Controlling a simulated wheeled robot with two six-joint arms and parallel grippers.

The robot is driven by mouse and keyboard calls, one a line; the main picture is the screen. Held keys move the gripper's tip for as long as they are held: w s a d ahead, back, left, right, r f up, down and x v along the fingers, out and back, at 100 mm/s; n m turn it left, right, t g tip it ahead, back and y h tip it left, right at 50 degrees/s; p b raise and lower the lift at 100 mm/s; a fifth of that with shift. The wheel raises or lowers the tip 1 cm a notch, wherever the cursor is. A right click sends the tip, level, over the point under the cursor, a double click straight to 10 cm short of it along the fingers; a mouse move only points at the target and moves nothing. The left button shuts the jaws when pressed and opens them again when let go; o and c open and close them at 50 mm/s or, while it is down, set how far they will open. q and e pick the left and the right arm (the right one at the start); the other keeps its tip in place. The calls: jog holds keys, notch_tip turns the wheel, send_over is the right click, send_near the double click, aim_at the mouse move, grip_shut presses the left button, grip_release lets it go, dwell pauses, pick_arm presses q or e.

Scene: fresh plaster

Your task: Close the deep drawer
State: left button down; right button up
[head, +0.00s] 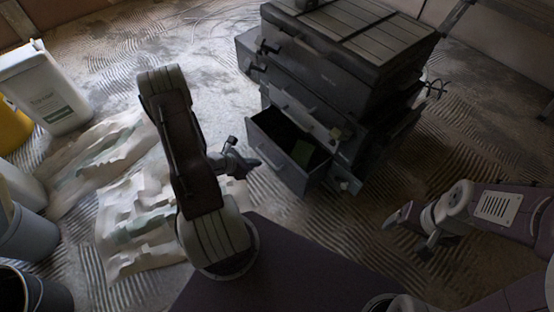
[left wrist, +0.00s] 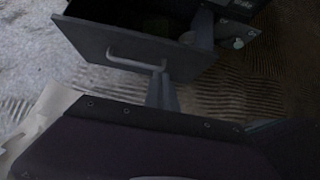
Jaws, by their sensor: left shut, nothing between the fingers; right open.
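The deep drawer (head: 283,166) is the low, dark grey drawer that stands pulled out of the tool cabinet (head: 330,62). Its inside is dark, with a green item (head: 302,151) in it. In the left wrist view its front panel (left wrist: 85,38) and bar handle (left wrist: 125,63) show. My left gripper (head: 256,165) is shut and empty, close in front of the drawer's front. In the left wrist view its fingers (left wrist: 161,88) are at the right end of the handle; I cannot tell whether they touch. My right gripper (head: 402,228) is open and empty, right of the cabinet's front.
Other cabinet drawers above look unevenly pulled out. Crumpled sheeting (head: 125,222) lies on the floor at left. A white canister (head: 48,90), a yellow container (head: 12,127) and buckets (head: 28,232) stand along the left edge. The floor right of the drawer is clear.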

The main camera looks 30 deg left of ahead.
aim_at(282, 156)
pick_arm(q)
jog(key=b+x, duration=0.2)
jog(key=x, duration=0.1)
jog(key=r+b+x, duration=0.1)
jog(key=b+x, duration=0.1)
jog(key=x, duration=0.2)
jog(key=w+b+x, duration=0.1)
jog(key=x, duration=0.3)
jog(key=shift+w+d+r+b, duration=0.1)
jog(key=shift+d+b, duration=0.25)
jog(key=shift+b, duration=0.05)
jog(key=shift+w+d+r, duration=0.15)
jog(key=shift+w+r, duration=0.05)
jog(key=shift+w, duration=0.3)
jog(key=w+d, duration=0.4)
jog(key=w, duration=0.6)
jog(key=shift+w+d+b, duration=0.25)
jog(key=shift+w+b, duration=0.1)
jog(key=shift+b, duration=0.1)
